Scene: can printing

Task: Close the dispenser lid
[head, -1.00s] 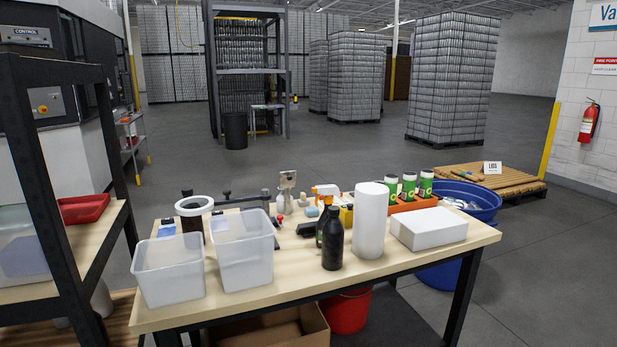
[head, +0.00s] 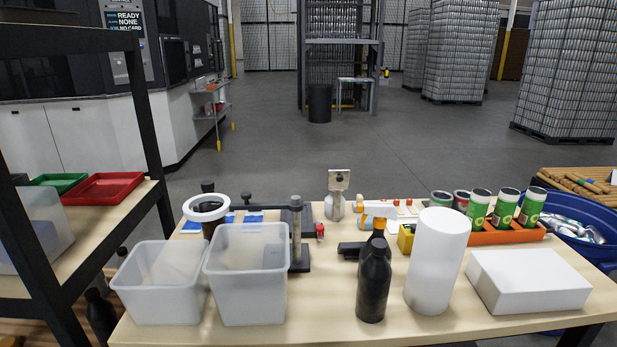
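I cannot make out for certain which thing is the dispenser or its lid. On the table stands a dark cylinder topped by a white ring (head: 206,208), partly hidden behind two translucent bins. A tall white cylinder (head: 437,262) stands upright at the front right of the table's middle. A dark bottle (head: 374,282) stands left of it, in front of an orange-headed spray bottle (head: 379,216). Neither of my grippers shows in the head view.
The wooden table (head: 330,325) holds a left bin (head: 163,290), a right bin (head: 246,285), a white box (head: 528,280) and an orange tray (head: 505,236) with several green-labelled cans. A dark shelf (head: 145,110) stands at the left. A blue tub (head: 600,252) is at the right.

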